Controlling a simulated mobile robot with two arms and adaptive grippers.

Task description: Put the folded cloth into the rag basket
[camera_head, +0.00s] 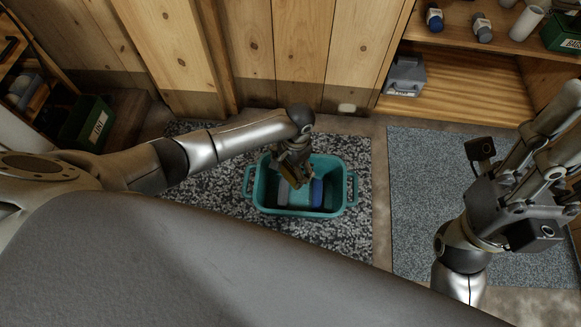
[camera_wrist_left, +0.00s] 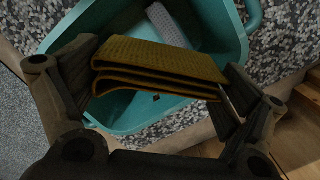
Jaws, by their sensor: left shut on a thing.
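The folded cloth (camera_wrist_left: 160,62), mustard yellow and ribbed, is pinched between the fingers of my left gripper (camera_wrist_left: 155,95) in the left wrist view. It also shows small in the head view (camera_head: 301,174), partly hidden by my left gripper (camera_head: 293,170). The teal rag basket (camera_head: 346,193) stands on the floor mat below, and the cloth is held over its opening. The basket also shows behind the cloth in the left wrist view (camera_wrist_left: 130,118). My right gripper (camera_head: 556,150) is far to the right, its fingers apart and empty.
Inside the basket lie a blue thing (camera_head: 317,192) and a grey ribbed one (camera_head: 283,192). The basket sits on a speckled mat (camera_head: 225,215). A wood-panelled wall (camera_head: 300,60) stands behind. A shelf with a grey box (camera_head: 405,76) is at upper right.

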